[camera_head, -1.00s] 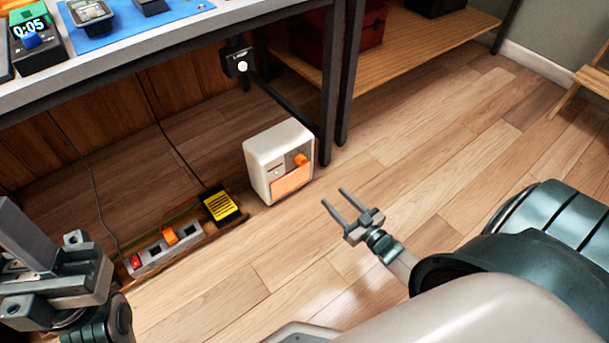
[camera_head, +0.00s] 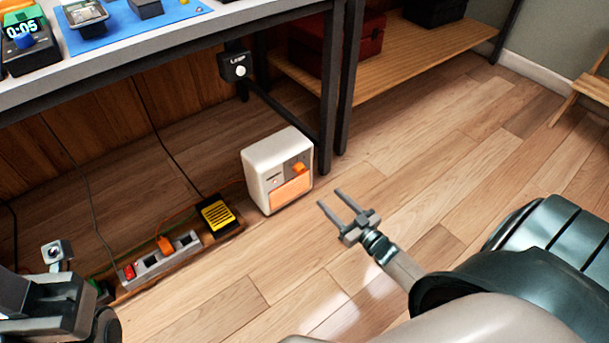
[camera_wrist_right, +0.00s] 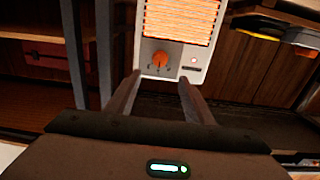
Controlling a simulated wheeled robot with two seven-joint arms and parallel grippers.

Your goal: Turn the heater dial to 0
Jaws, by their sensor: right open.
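The heater (camera_head: 257,174) is a small white box standing on the wood floor under the bench. It has an orange dial (camera_head: 299,168) and an orange-glowing grille (camera_head: 290,191). The wrist view shows the heater upside down, with its dial (camera_wrist_right: 160,59) and lit grille (camera_wrist_right: 178,22); the dial's exact setting is too small to read. My right gripper (camera_head: 330,197) is open and empty, just right of and in front of the heater. In the wrist view its fingertips (camera_wrist_right: 160,78) straddle the line to the dial, apart from it. My left gripper (camera_head: 45,303) is partly in view at the lower left; its jaws are unclear.
A power strip (camera_head: 150,262) with an orange plug and a black-and-yellow box (camera_head: 217,214) lie left of the heater. A lamp switch box (camera_head: 236,67) hangs under the bench. A bench leg (camera_head: 331,95) stands behind the heater.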

